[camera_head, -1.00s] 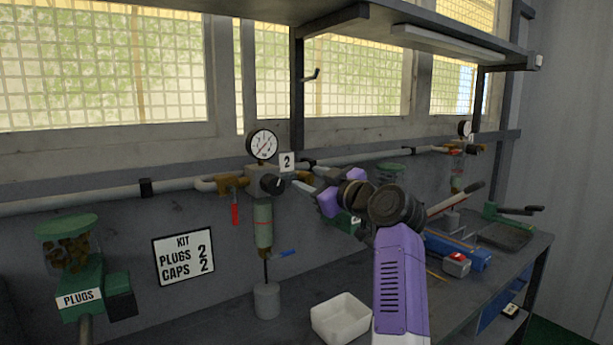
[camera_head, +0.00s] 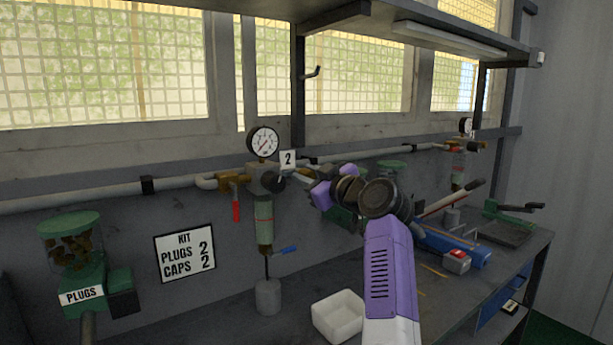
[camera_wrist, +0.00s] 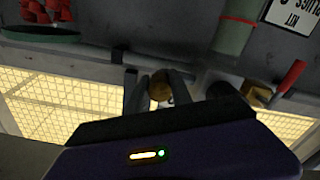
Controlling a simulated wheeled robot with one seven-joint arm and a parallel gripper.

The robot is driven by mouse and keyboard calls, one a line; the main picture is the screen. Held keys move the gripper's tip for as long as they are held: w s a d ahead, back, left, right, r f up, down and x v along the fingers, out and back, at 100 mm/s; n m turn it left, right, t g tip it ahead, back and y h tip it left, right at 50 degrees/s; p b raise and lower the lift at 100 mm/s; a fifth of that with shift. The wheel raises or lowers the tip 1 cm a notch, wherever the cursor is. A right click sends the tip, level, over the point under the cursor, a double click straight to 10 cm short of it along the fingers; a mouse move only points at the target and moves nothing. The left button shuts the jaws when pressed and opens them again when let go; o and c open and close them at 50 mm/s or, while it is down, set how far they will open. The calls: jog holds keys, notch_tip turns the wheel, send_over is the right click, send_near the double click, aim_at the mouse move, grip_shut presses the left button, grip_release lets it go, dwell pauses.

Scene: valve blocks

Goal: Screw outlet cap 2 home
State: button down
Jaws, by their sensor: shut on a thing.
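Valve block 2 (camera_head: 256,177) sits on the wall pipe at the centre left, with a round gauge on top and a number 2 tag (camera_head: 288,160) beside it. My gripper (camera_head: 284,182) reaches in from the right, its tips at the front right of this block. In the wrist view my gripper (camera_wrist: 156,88) is shut on a round brass piece, which looks like outlet cap 2 (camera_wrist: 160,86). In the head view the fingers and a dark part cover that contact. I cannot tell how deep the cap sits on its outlet.
A red-handled brass valve (camera_head: 232,184) is left of the block, and a green cylinder (camera_head: 263,220) hangs below it. A white tray (camera_head: 338,314) stands on the bench. A plugs dispenser (camera_head: 75,250) is at far left. Blue and red tools lie behind my arm.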

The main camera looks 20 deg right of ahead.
jog(key=m+p, duration=0.1)
jog(key=m, duration=0.2)
jog(key=shift+m, duration=0.3)
jog(key=m+p, duration=0.1)
jog(key=m, duration=0.2)
jog(key=shift+r+m, duration=0.1)
jog(key=shift+m, duration=0.2)
jog(key=m+p, duration=0.2)
jog(key=m, duration=0.2)
jog(key=shift+m+p, duration=0.3)
jog(key=m+p, duration=0.2)
jog(key=m, duration=0.1)
jog(key=shift+m, duration=0.3)
jog(key=m+p, duration=0.4)
jog(key=m, duration=0.2)
jog(key=m+p, duration=0.3)
jog(key=m, duration=0.1)
jog(key=shift+m, duration=0.3)
jog(key=shift+d+m+p, duration=0.1)
jog(key=shift+m+p, duration=0.9)
jog(key=shift+m, duration=0.1)
jog(key=shift+f, duration=0.25)
